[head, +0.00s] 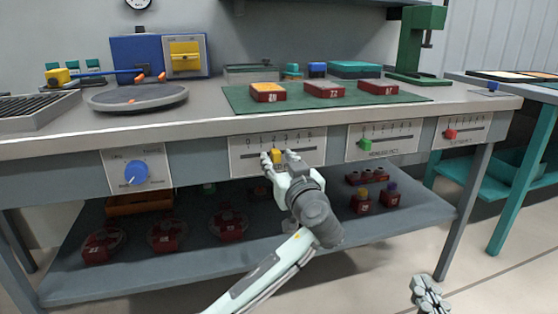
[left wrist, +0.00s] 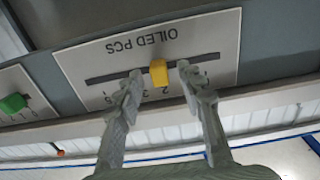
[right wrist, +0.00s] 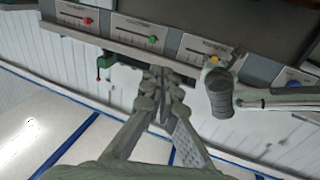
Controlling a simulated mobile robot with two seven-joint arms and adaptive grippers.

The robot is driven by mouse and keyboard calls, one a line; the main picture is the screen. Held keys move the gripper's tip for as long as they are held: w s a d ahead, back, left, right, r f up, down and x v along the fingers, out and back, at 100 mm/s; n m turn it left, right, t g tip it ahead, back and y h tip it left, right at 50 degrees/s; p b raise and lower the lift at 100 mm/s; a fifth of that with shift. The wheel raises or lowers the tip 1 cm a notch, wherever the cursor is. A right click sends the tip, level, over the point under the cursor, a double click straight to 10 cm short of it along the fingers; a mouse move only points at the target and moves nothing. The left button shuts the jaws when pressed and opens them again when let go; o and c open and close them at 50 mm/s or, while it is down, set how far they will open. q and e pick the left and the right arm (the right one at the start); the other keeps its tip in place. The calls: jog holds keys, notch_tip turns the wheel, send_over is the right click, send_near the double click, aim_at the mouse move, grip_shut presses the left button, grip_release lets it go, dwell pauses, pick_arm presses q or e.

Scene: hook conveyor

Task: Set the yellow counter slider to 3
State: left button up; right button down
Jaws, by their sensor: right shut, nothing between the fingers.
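The yellow slider knob (head: 277,155) sits on the slot of the "OILED PCS" panel (head: 315,150), a white plate with a 0–5 scale. In the head view it stands close to the 2 mark. My left gripper (head: 281,156) is open at the panel, with its fingers on both sides of the knob. In the left wrist view the knob (left wrist: 158,73) is between the open fingertips (left wrist: 159,70), with a gap on each side. My right gripper (head: 429,290) is shut and empty, low at the right and away from the table; its fingers show in the right wrist view (right wrist: 160,74).
A green slider (head: 365,144) and a red slider (head: 450,134) have their own panels to the right. A blue dial (head: 136,173) is to the left. Red parts (head: 268,92) lie on the green mat (head: 236,98) above. A lower shelf (head: 190,262) holds several red parts.

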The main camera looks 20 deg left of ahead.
pick_arm(q)
jog(key=shift+c, duration=0.3)
grip_shut()
jog(key=shift+d+f, duration=0.1)
